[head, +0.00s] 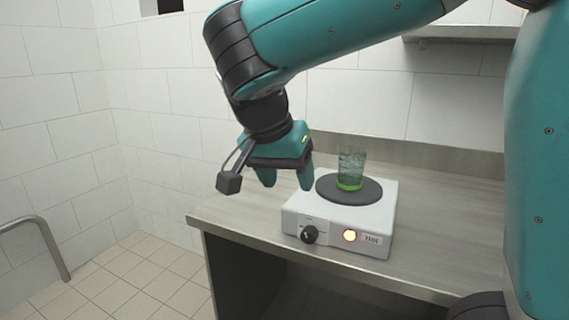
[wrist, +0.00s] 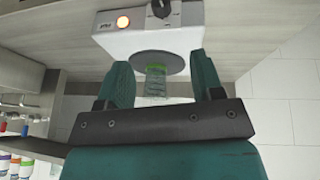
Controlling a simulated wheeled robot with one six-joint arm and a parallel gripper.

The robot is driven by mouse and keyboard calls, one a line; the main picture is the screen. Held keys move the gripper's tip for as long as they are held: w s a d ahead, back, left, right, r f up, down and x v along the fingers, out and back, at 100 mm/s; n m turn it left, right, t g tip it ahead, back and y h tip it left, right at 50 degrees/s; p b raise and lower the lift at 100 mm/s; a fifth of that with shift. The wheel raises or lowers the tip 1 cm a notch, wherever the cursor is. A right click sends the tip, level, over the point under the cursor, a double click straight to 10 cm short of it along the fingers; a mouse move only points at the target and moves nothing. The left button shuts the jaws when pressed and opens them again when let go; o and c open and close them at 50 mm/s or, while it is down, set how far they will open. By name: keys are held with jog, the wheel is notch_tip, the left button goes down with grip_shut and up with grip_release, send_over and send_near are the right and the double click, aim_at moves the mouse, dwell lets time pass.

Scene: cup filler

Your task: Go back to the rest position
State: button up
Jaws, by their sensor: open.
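My gripper (head: 286,182) is open and empty in the head view, above the counter's left part, left of the hot plate. Its two teal fingers are apart in the wrist view (wrist: 164,82). A clear glass with a green base (head: 350,168) stands upright on the round dark plate of the white hot plate (head: 339,222). The glass (wrist: 155,82) also shows between the fingers in the wrist view, farther off on the hot plate (wrist: 128,42). The hot plate has a black knob, a lit orange lamp and a label reading "Hot".
The hot plate stands on a grey wood-look counter (head: 430,243) with clear space to its right. A metal rail (head: 42,240) is at the far left. A shelf (head: 465,33) hangs on the tiled wall. Several colourful containers (wrist: 12,164) show at the wrist view's left edge.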

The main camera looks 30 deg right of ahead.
jog(key=shift+s+a+r, duration=0.1)
jog(key=shift+a+r, duration=0.1)
jog(key=shift+r, duration=0.25)
jog(key=s+a+n+y+p, duration=0.4)
jog(key=s+a+n, duration=0.1)
jog(key=s+n, duration=0.3)
jog(key=s+a+r+n+g+y+p, duration=0.1)
jog(key=s+a+n+y+p, duration=0.3)
jog(key=s+n, duration=0.4)
jog(key=shift+a+n+y, duration=0.4)
jog(key=shift+a+n, duration=0.1)
jog(key=shift+n, duration=0.6)
